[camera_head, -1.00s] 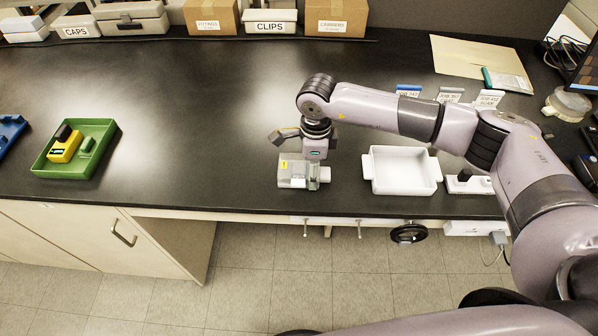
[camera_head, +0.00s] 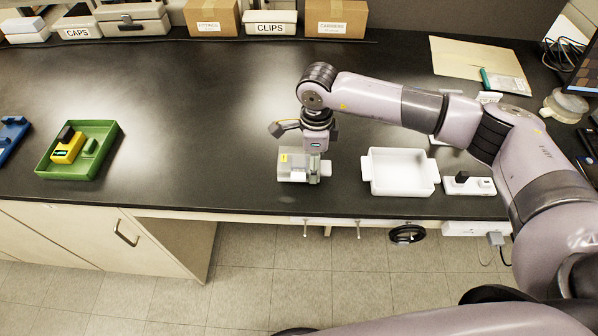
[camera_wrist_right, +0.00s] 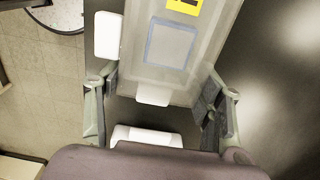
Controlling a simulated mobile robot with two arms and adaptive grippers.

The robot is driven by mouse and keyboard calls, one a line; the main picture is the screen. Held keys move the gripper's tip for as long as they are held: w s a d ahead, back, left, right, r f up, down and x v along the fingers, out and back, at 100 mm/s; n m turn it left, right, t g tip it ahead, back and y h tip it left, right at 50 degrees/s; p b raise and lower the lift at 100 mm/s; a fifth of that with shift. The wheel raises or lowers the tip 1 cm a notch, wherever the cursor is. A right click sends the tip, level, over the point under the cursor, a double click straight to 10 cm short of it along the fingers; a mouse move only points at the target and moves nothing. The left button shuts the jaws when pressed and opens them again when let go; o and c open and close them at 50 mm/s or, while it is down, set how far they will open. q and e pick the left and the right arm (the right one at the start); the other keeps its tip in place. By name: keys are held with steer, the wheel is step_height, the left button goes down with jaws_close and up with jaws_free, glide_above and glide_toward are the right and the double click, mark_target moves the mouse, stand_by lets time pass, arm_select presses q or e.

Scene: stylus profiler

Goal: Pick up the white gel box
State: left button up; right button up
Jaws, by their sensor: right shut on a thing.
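The gel box (camera_head: 295,174) is a pale, see-through box with a yellow label, at the table's front edge left of the white tray. In the right wrist view, the box (camera_wrist_right: 165,75) runs up out of the frame, with a bluish square outline and pale tabs at its side and end. My right gripper (camera_head: 316,170) points down at the right end of the box. In the right wrist view, its two fingers (camera_wrist_right: 160,90) stand on either side of that end, shut on it. I cannot tell any clear gap between box and table. My left gripper is not in view.
An empty white tray (camera_head: 372,186) stands close on the right, with a white block-like item (camera_head: 468,187) beyond it. A green tray (camera_head: 104,134) holding a yellow device (camera_head: 67,151) sits at the left. The dark table between is clear. Boxes line the back.

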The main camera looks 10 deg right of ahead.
steer(key=shift+r+p, duration=0.65)
steer(key=shift+r, duration=1.15)
